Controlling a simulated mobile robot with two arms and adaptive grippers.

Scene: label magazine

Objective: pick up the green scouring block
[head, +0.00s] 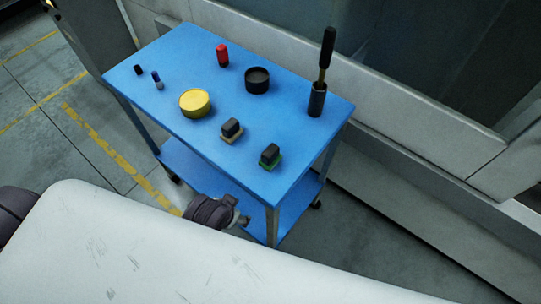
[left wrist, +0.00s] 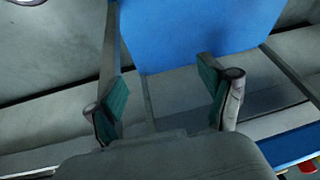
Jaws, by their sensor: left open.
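The green scouring block (head: 271,160) sits on the blue cart top (head: 180,65) near its front right corner, a dark grey block with a green layer beneath. A similar dark block with a beige base (head: 231,131) stands to its left. My left gripper (head: 239,219) shows partly beyond the white surface in front, below and left of the green block and apart from it. In the left wrist view, my left gripper (left wrist: 163,95) is open and empty, its teal finger pads wide apart. The green block does not show there. My right gripper is not in view.
A yellow round tin (head: 195,104), a black round dish (head: 257,81), a red cylinder (head: 222,55), small dark and blue pieces, and a dark holder (head: 317,101) with a tall black-handled tool stand on the cart. A grey wall runs behind.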

